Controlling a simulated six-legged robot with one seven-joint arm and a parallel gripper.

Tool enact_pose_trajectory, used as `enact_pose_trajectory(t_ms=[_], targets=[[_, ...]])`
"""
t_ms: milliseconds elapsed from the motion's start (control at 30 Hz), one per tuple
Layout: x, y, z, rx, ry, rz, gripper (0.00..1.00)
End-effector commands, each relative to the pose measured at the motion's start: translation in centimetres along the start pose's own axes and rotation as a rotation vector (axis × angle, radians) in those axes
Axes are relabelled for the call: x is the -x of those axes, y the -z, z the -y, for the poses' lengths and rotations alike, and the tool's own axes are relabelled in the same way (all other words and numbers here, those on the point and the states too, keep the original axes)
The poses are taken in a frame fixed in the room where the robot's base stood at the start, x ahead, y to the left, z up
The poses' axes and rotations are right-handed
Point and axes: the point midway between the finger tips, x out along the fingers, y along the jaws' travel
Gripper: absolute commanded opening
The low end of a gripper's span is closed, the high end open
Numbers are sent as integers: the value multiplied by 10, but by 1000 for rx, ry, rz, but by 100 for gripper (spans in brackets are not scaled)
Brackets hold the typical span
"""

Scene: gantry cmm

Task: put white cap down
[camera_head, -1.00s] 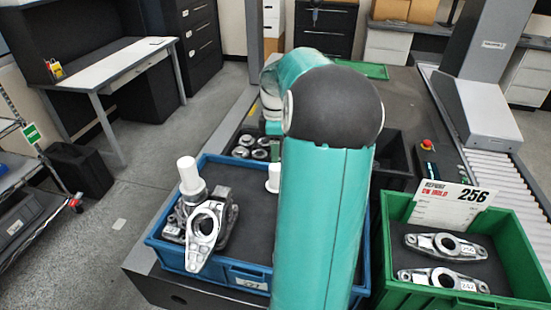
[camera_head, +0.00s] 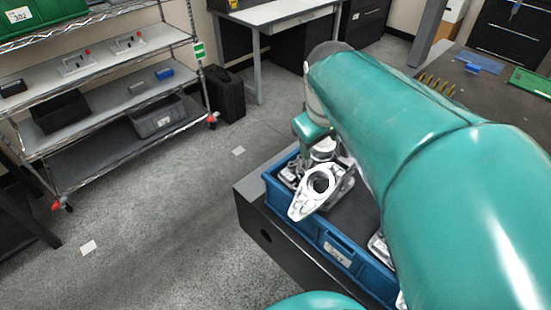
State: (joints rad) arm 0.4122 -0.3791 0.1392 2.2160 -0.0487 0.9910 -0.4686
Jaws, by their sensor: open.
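My gripper (camera_head: 322,154) is at the far left end of the blue bin (camera_head: 335,248), just under my teal wrist, over the metal castings. It is open; its fingertips are small and partly hidden. A silver casting with a large round hole (camera_head: 317,186) lies tilted on other castings at that end of the bin. I cannot make out the white cap; my wrist, gripper and arm cover the likely places. A part of another metal casting (camera_head: 380,249) shows beside my arm.
The blue bin stands on a dark bench (camera_head: 262,228). My large arm covers the right side. A wire shelf rack (camera_head: 110,95) stands left, with a black case (camera_head: 226,93) beside it. A desk (camera_head: 280,14) stands behind. The floor between rack and bench is mostly clear.

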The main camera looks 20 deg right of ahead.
Motion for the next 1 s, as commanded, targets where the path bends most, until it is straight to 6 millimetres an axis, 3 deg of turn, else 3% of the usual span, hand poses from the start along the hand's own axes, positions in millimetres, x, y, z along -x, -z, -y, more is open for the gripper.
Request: enact_pose_trajectory(t_ms=[33,100,200,333,500,1000], targets=[[9,-6,24,-26,6,-45,59],[16,-16,51,-82,25,-101,59],[23,-30,82,-158,69,-169,59],[25,-44,107,-226,123,-220,59],[25,-50,115,-257,148,-235,59],[25,-49,114,-256,145,-234,59]])
